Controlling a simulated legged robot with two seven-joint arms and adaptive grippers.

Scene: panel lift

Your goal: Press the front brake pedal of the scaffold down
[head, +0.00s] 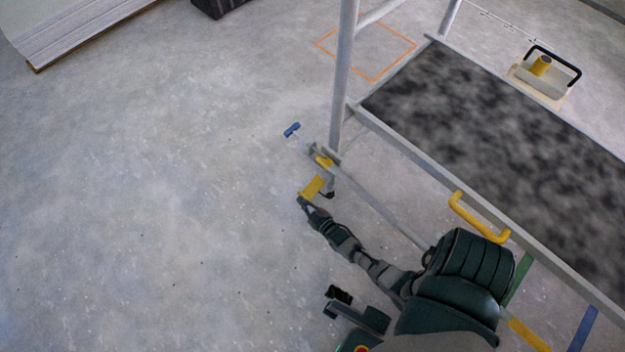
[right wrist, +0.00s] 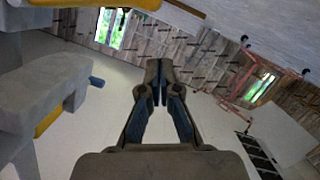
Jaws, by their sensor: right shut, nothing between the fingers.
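The scaffold's yellow brake pedal (head: 312,187) sticks out low at the foot of the near corner post, beside the caster. My right gripper (head: 303,201) is at the pedal's near end, its tip close to the lower left edge. I cannot tell whether it touches the pedal or is a little apart. In the right wrist view the two fingers of the right gripper (right wrist: 160,88) are together with nothing between them. Grey scaffold parts with yellow edges (right wrist: 56,112) stand close on the left there. My left gripper is not in view.
The scaffold's dark platform (head: 500,150) fills the right, with a yellow handle (head: 475,220) on its near rail. A blue-tipped outrigger bar (head: 292,130) juts past the post. The concrete floor at left is clear.

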